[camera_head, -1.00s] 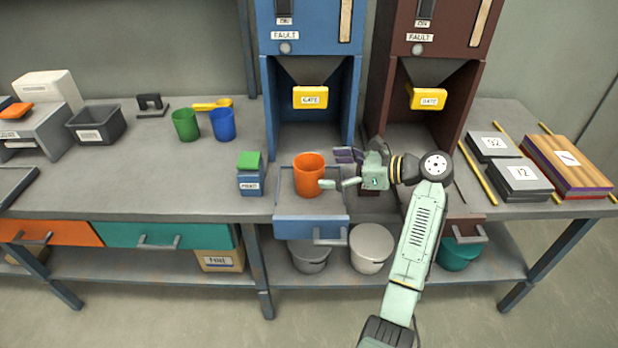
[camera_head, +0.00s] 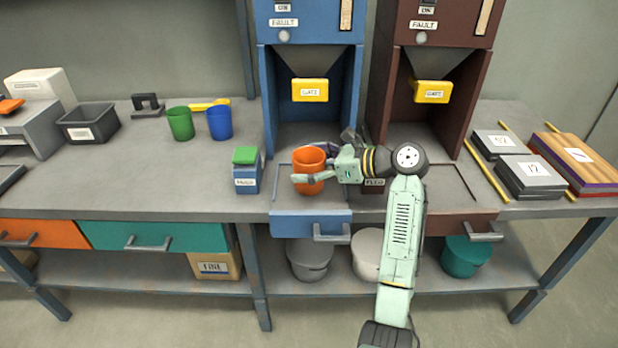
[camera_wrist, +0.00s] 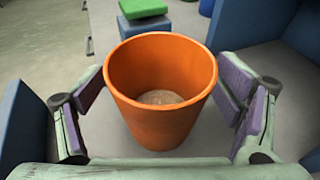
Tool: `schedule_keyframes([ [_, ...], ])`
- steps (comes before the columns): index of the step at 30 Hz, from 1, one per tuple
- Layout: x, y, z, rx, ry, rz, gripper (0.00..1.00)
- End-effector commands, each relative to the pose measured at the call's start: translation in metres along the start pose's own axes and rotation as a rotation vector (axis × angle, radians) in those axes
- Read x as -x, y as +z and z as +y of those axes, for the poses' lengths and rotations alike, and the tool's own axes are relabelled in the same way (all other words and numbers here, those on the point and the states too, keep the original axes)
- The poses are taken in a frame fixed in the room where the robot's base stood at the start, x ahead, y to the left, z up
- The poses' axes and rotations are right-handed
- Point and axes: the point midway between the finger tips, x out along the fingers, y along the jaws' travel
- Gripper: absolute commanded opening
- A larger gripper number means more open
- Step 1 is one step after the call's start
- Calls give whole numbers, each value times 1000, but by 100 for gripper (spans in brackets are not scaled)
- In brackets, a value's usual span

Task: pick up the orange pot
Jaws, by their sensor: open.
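The orange pot (camera_head: 309,168) stands upright on the tray area in front of the blue machine. In the wrist view the pot (camera_wrist: 161,112) sits between my two fingers, with a brownish layer visible at its bottom. My gripper (camera_head: 312,166) reaches in from the right, and one finger crosses in front of the pot in the head view. The wrist view shows my gripper (camera_wrist: 163,108) open, with purple pads on both sides of the pot. A gap shows on the left; the right pad is close to the pot, and I cannot tell if it touches.
A blue box with a green top (camera_head: 246,170) stands just left of the pot. The blue machine (camera_head: 266,105) with a yellow gate (camera_head: 310,90) rises behind. Green (camera_head: 180,123) and blue (camera_head: 219,122) cups stand further left. Bare bench lies at the left front.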

Motion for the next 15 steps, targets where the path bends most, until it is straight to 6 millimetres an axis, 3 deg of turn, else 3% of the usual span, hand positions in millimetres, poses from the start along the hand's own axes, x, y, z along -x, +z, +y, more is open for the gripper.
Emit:
schedule_keyframes([
  [15,0,0,0,0,0,0,55],
])
